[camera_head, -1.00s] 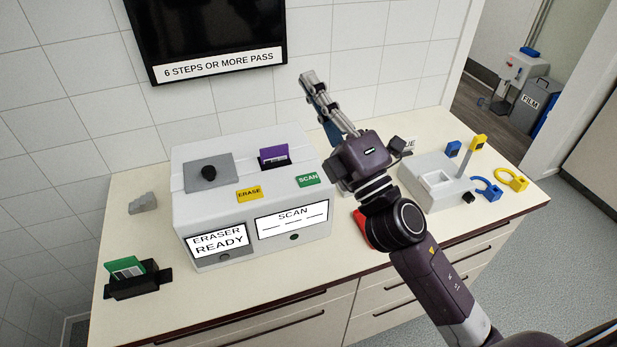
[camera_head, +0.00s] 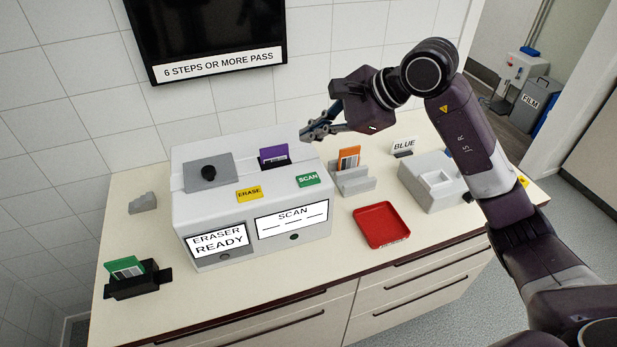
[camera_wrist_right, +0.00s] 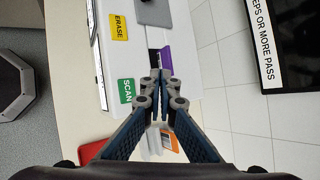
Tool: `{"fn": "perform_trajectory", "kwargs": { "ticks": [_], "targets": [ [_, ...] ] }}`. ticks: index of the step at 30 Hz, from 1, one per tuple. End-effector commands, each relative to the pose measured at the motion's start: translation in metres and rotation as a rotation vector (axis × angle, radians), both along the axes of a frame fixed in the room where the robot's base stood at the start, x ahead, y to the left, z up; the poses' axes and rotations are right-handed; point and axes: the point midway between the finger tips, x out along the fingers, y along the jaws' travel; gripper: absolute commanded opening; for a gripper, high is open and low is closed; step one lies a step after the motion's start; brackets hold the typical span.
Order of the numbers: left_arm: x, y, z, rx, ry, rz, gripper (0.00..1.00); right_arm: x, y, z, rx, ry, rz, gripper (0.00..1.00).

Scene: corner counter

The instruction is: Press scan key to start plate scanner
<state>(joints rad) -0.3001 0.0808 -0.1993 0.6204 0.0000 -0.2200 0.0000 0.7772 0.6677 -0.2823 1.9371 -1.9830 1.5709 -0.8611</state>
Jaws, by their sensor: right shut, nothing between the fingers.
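The plate scanner (camera_head: 190,215) is a white box on the counter with a front screen reading SCAN and dashes, and another reading ERASER READY. Its green SCAN key (camera_head: 308,179) is on the top right, with a yellow ERASE key (camera_head: 249,193) to its left. A purple plate (camera_head: 274,153) stands in a slot on top. My right gripper (camera_head: 304,134) is shut and empty, above and behind the SCAN key, not touching it. In the wrist view the SCAN key (camera_wrist_right: 126,91) shows left of the fingertips (camera_wrist_right: 159,75). My left gripper is not in view.
An orange plate (camera_head: 348,157) stands in a grey holder right of the scanner, with a red tray (camera_head: 383,225) in front. A green plate (camera_head: 125,267) sits in a black holder at left. A wall screen (camera_head: 205,35) hangs behind.

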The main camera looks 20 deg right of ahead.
Motion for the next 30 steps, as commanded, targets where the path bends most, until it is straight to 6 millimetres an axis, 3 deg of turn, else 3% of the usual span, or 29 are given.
{"fn": "perform_trajectory", "kwargs": {
  "ticks": [11, 30],
  "targets": [
    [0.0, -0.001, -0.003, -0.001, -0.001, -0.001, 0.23, -0.001, 0.001, -0.005, 0.003, 0.002, 0.001, 0.0],
    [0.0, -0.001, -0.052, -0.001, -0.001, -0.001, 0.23, 0.0, 0.001, -0.083, 0.003, 0.001, 0.001, 0.0]
  ]
}}
